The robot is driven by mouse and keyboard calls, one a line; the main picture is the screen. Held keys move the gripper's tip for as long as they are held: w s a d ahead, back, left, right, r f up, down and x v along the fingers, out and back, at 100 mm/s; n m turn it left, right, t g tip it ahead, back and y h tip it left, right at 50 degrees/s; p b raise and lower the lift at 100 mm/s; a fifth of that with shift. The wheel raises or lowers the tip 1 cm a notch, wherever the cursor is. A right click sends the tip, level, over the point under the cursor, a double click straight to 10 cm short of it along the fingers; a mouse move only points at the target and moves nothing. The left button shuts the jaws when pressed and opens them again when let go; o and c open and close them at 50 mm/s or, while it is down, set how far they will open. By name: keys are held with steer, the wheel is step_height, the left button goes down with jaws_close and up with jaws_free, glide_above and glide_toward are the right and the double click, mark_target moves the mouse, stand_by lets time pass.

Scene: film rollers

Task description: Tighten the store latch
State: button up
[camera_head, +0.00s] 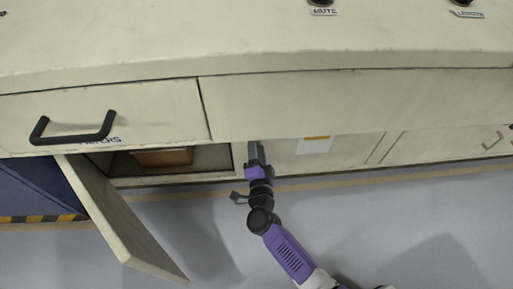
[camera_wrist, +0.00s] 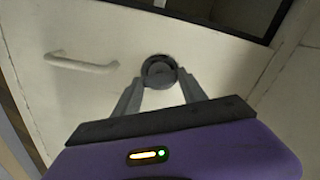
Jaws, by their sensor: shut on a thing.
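A round dark grey knob (camera_wrist: 160,69), which looks like the store latch, sits on a pale panel in the wrist view. My gripper (camera_wrist: 160,79) has its two grey fingers on either side of the knob and is shut on it. In the head view my gripper (camera_head: 254,152) reaches up to the cabinet front, just right of the open compartment. The knob itself is hidden there by my gripper. No lettering by the knob is visible.
A pale cabinet door (camera_head: 118,222) hangs open at left, beside my arm. A brown box (camera_head: 163,157) lies in the open compartment. Above is a drawer with a black handle (camera_head: 72,138). A pale handle (camera_wrist: 80,62) is left of the knob. Floor at right is clear.

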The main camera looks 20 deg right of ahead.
steer(key=shift+m+b, duration=0.45)
steer(key=shift+m, duration=1.75)
steer(key=o, duration=1.4)
steer(key=shift+c, duration=0.2)
steer(key=shift+s, duration=0.1)
steer(key=p+v, duration=0.2)
steer(key=v, duration=0.5)
steer(key=shift+s+p, duration=0.3)
steer(key=shift+p, duration=0.05)
steer(key=shift+a, duration=0.15)
